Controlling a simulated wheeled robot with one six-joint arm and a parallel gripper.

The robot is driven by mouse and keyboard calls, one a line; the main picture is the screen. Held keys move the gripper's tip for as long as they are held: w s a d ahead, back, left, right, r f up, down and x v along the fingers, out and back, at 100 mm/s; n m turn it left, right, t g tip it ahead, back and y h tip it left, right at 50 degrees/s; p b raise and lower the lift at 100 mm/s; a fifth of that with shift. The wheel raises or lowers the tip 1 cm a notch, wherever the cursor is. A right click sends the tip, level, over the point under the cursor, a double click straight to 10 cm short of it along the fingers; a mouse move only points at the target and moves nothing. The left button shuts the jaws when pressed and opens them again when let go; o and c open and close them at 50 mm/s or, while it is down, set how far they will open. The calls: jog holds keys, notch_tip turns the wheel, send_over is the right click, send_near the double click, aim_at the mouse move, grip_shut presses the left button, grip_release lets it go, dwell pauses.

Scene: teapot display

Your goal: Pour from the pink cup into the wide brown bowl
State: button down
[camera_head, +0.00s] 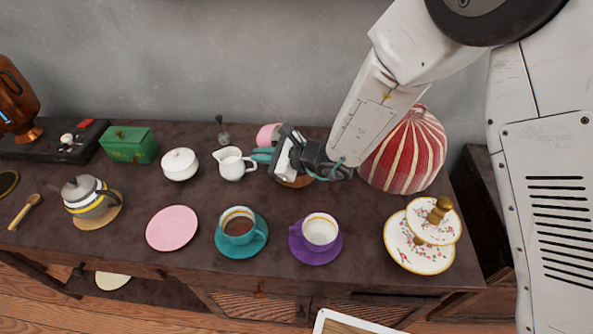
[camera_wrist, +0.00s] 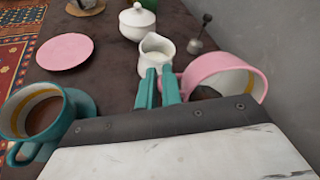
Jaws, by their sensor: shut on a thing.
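The pink cup (camera_head: 268,134) is held at the back of the counter, partly hidden behind my gripper (camera_head: 262,156). In the wrist view the pink cup (camera_wrist: 203,67) is tilted well over, its pale inside and yellow band facing right. Something dark brown shows low at its mouth; I cannot tell whether it is liquid. The teal fingers (camera_wrist: 158,88) are shut at the cup's handle side; the exact grip is partly hidden. A brown rim, seemingly the wide brown bowl (camera_head: 292,183), shows beneath my gripper, mostly covered by it.
A white creamer (camera_head: 232,164) stands close left of my fingers, with a white sugar bowl (camera_head: 179,164) beyond. A teal cup (camera_head: 238,226), purple cup (camera_head: 320,230) and pink plate (camera_head: 172,228) are in front. A red striped vase (camera_head: 405,155) stands right, behind my arm.

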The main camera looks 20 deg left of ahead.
jog(key=shift+r, duration=0.1)
jog(key=shift+d+n+y+p, duration=0.4)
jog(key=shift+n+y+p, duration=0.1)
jog(key=shift+y+p, duration=0.1)
jog(key=shift+d+r+n+y+p, duration=0.15)
jog(key=shift+d+n+y+p, duration=0.15)
jog(key=shift+d+p, duration=0.1)
jog(key=shift+d, duration=0.1)
jog(key=shift+s+d+r+n+y+p, duration=0.1)
jog(key=shift+d+n+y+p, duration=0.25)
jog(key=shift+y, duration=0.25)
jog(key=shift+a, duration=0.15)
